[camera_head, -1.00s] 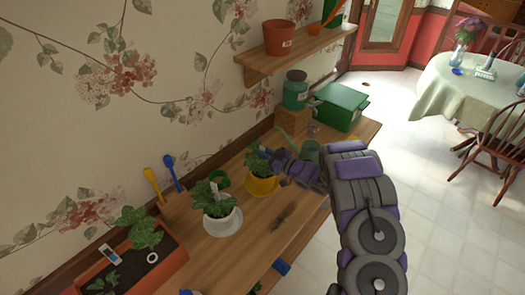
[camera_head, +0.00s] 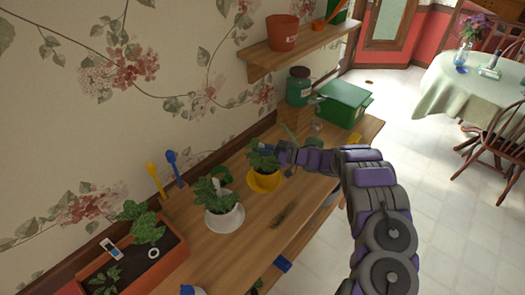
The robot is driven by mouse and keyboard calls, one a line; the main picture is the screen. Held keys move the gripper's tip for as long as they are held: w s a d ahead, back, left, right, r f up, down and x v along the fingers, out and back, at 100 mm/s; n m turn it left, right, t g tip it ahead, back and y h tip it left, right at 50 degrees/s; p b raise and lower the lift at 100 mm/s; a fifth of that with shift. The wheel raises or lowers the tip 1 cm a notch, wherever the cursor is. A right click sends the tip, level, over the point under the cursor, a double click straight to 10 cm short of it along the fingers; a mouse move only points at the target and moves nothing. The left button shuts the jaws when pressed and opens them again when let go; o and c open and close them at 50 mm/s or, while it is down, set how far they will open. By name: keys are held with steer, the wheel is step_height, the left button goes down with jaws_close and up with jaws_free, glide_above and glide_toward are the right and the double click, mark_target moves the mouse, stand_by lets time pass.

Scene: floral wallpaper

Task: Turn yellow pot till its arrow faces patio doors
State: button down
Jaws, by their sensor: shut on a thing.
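The yellow pot (camera_head: 264,181) stands upright on the wooden bench, on a yellow saucer, with a leafy green plant in it. My gripper (camera_head: 270,154) is at the top right of this pot, reaching in from the right, and is shut on it at the rim as far as I can see. The fingertips are partly hidden by leaves and are small in view. No arrow can be made out on the pot's visible side. The patio doors (camera_head: 388,22) seem to be the glazed door at the back, beyond the bench's far end.
A white pot (camera_head: 224,222) with a plant stands close in front-left. An orange planter (camera_head: 131,268) is at left. The bench right of the white pot is mostly clear.

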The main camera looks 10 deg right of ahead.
steer(key=shift+a+n+g+y+b, duration=0.15)
steer(key=shift+n+g+y+b, duration=0.3)
steer(key=shift+g, duration=0.25)
steer(key=shift+a+f+n+g+b, duration=0.1)
steer(key=shift+a+n+g+b, duration=0.05)
steer(key=shift+n+g+b, duration=0.4)
steer(key=shift+s+g+y+b, duration=0.1)
steer(key=shift+g+y+b, duration=0.25)
steer(key=shift+g+b, duration=0.1)
steer(key=c, duration=1.1)
jaws_free()
steer(key=shift+f, duration=0.1)
steer(key=p+v, duration=0.2)
steer(key=v, duration=1.5)
steer(key=shift+d, duration=0.2)
